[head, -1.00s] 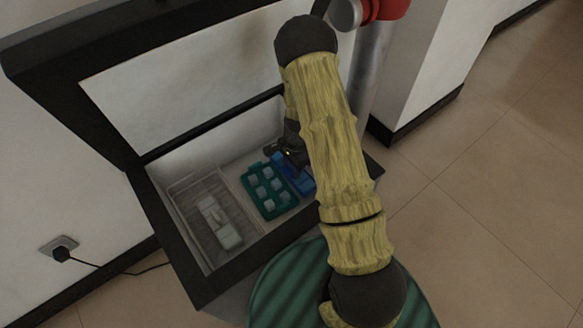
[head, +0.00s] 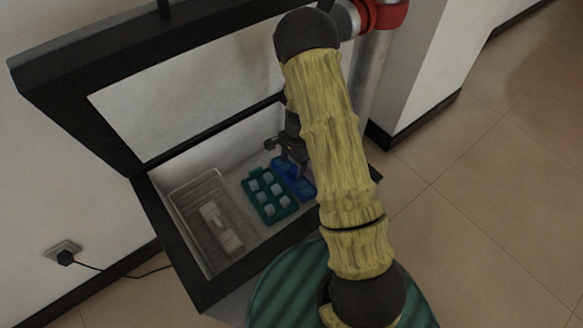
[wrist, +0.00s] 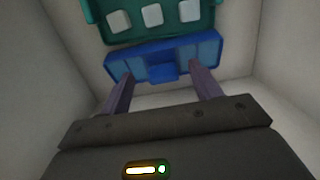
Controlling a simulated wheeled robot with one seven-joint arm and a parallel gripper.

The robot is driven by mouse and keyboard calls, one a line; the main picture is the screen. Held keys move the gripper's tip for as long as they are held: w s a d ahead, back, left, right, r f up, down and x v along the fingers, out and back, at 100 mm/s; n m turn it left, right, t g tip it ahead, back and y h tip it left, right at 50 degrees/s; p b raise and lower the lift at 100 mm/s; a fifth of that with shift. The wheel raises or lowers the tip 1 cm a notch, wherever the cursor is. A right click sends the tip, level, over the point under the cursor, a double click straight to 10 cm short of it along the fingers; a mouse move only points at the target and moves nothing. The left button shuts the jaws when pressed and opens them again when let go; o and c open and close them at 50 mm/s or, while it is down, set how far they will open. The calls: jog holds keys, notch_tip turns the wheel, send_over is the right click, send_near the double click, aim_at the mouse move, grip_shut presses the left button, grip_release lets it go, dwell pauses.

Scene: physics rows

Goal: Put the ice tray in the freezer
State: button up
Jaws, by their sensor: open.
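The chest freezer (head: 180,262) stands with its lid (head: 150,75) up. Inside it, a teal ice tray (head: 270,211) with pale cubes lies on the floor; it also shows at the top of the wrist view (wrist: 185,32). A blue ice tray (head: 303,188) lies beside it, to its right in the head view, partly hidden by my arm. My gripper (head: 287,152) is inside the freezer over the blue tray. In the wrist view the blue tray (wrist: 165,60) lies beyond my gripper's (wrist: 165,80) two spread fingers, which hold nothing; whether the fingertips touch it is unclear.
A wire basket (head: 186,212) with pale packages (head: 218,222) takes up the left side of the freezer. The freezer walls stand close around my gripper. A wall corner (head: 415,65) stands at the right, with open tiled floor beyond it.

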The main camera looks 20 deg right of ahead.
notch_tip(320, 180, up, 7)
jog(key=p, duration=0.2)
jog(key=shift+w+d+f, duration=0.15)
jog(key=shift+d, duration=0.25)
notch_tip(320, 180, up, 12)
jog(key=r+n+t, duration=0.1)
jog(key=n+t, duration=0.1)
jog(key=n, duration=0.5)
send_over(295, 171)
jog(key=s+a, duration=0.1)
jog(key=s, duration=0.6)
jog(key=s+r+n+t+h, duration=0.1)
jog(key=s+r+n, duration=0.4)
jog(key=s, duration=0.3)
jog(key=shift+s+r+n, duration=0.25)
jog(key=shift+s+n, duration=0.05)
jog(key=shift+n, duration=0.5)
jog(key=shift+a, duration=0.1)
jog(key=w+p+v, duration=0.3)
jog(key=p+v, duration=1.3)
jog(key=w+r+p+v, duration=0.1)
jog(key=w+p+v, duration=0.2)
jog(key=p+v, duration=1.3)
jog(key=shift+w+a+r+p, duration=0.35)
jog(key=shift+r+p, duration=0.15)
jog(key=shift+p, duration=0.15)
